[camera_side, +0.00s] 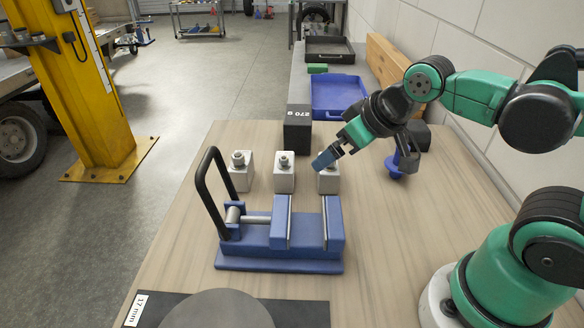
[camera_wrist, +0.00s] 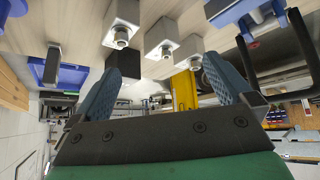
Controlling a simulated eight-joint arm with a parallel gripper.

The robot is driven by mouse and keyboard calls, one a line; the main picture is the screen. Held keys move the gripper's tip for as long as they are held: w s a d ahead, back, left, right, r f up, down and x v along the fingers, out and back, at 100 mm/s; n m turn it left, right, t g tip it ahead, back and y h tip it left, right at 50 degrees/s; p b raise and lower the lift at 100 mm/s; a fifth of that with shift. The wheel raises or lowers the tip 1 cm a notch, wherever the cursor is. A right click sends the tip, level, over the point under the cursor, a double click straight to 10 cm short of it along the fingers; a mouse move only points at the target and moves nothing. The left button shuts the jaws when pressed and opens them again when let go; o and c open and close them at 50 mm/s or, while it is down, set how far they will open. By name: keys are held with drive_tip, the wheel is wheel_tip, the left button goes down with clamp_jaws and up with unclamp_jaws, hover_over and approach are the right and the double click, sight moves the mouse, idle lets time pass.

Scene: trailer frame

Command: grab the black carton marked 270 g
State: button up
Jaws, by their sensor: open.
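The black carton marked 270 g (camera_side: 297,138) stands upright near the far edge of the wooden table, its white label on the top face. My gripper (camera_side: 323,160) is open and empty, tilted down to the left, in front of and right of the carton in the side view. In the wrist view the two blue fingers of my gripper (camera_wrist: 162,66) are spread wide. A dark block that looks like the carton (camera_wrist: 126,60) shows beyond them, close to the left finger and partly hidden by it. No contact is visible.
Three pale blocks with metal fittings (camera_side: 284,172) stand in a row near the gripper, the right one partly behind it. A blue vise (camera_side: 282,260) with a black handle stands in front. A blue tray (camera_side: 340,90) lies behind.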

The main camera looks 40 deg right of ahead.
drive_tip(key=w+d+n+h, duration=0.5)
drive_tip(key=w+n, duration=0.5)
drive_tip(key=n, duration=0.2)
drive_tip(key=n+t+h, duration=0.2)
drive_tip(key=n+h, duration=0.2)
drive_tip(key=n, duration=0.8)
approach(298, 115)
drive_tip(key=x, duration=0.3)
drive_tip(key=shift+w+d+f+n, duration=0.1)
drive_tip(key=shift+w+f+n, duration=0.1)
drive_tip(key=shift+n, duration=0.3)
drive_tip(key=shift+w+d+f+n, duration=0.1)
drive_tip(key=shift+d+f+n, duration=0.1)
drive_tip(key=shift+n, duration=0.3)
drive_tip(key=shift+w+f+h, duration=0.1)
drive_tip(key=shift+f+h, duration=0.05)
drive_tip(key=shift+h, duration=0.15)
drive_tip(key=shift+x, duration=2.7)
drive_tip(key=c, duration=1.3)
drive_tip(key=shift+r, duration=0.2)
